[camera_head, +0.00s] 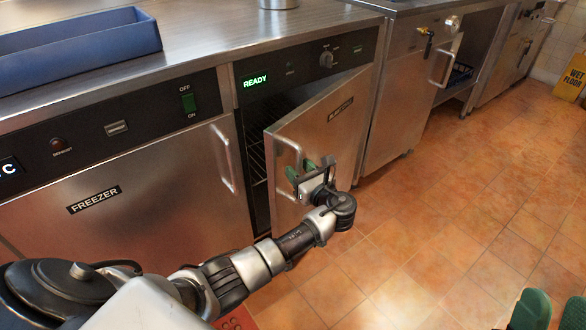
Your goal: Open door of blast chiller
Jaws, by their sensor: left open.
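The blast chiller (257,80) stands in the middle of the counter row, with a lit "READY" display and a knob on its top panel. Its steel door (330,128) is partly open, and dark wire shelves (257,150) show in the gap at its left. The door handle (283,150) is a vertical bar on the door's left side. My left gripper (304,170) is open in front of the door, just right of the handle; I cannot tell whether it touches the door.
A freezer (120,215) with its own handle adjoins on the left. A blue tray (80,45) sits on the steel counter. Further right stand more cabinets and a yellow wet floor sign (573,78).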

